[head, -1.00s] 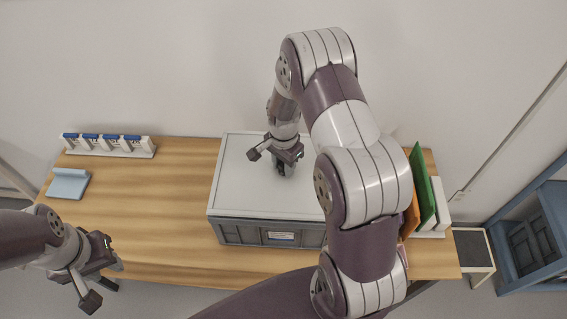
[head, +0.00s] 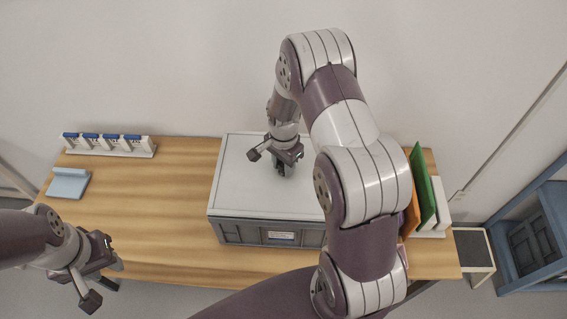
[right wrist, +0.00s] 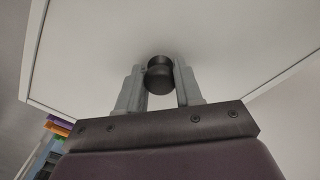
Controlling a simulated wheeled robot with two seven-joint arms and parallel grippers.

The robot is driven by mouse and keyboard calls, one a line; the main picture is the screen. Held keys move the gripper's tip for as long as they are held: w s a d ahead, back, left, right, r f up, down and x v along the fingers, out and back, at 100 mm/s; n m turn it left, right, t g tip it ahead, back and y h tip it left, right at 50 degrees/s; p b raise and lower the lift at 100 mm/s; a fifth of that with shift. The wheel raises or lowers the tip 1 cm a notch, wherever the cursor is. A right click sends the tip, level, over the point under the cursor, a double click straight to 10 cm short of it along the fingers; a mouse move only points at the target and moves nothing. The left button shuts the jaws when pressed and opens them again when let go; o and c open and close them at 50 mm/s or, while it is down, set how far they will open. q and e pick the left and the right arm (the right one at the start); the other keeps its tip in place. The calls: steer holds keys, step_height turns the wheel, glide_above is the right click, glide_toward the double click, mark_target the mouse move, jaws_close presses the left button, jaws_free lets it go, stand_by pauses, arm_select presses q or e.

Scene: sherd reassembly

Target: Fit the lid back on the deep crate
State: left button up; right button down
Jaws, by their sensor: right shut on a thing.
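The pale grey lid (head: 245,185) lies over the top of the dark grey deep crate (head: 235,231) in the head view. From this angle it covers the crate's opening, and I cannot tell whether it is fully seated. My right gripper (head: 282,170) is above the middle of the lid. In the right wrist view its fingers are shut on the lid's dark round knob (right wrist: 159,75), with the lid's underlying white surface (right wrist: 100,50) filling much of the view. My left gripper (head: 100,283) hangs at the table's front left edge, away from the crate; its jaw gap is unclear.
A white rack with blue tops (head: 110,145) stands at the back left of the wooden table (head: 150,215). A light blue block (head: 68,184) lies at the left. Upright folders (head: 425,190) stand right of the crate, behind my right arm. The table left of the crate is clear.

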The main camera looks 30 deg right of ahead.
mark_target(283, 165)
steer(key=shift+f+b, duration=0.3)
steer(key=shift+f, duration=0.25)
steer(key=c, duration=0.7)
jaws_free()
steer(key=shift+o, duration=0.2)
steer(key=shift+r, duration=0.1)
step_height(283, 165, up, 13)
steer(key=b, duration=0.2)
steer(key=shift+f+b, duration=0.2)
steer(key=shift+b, duration=0.1)
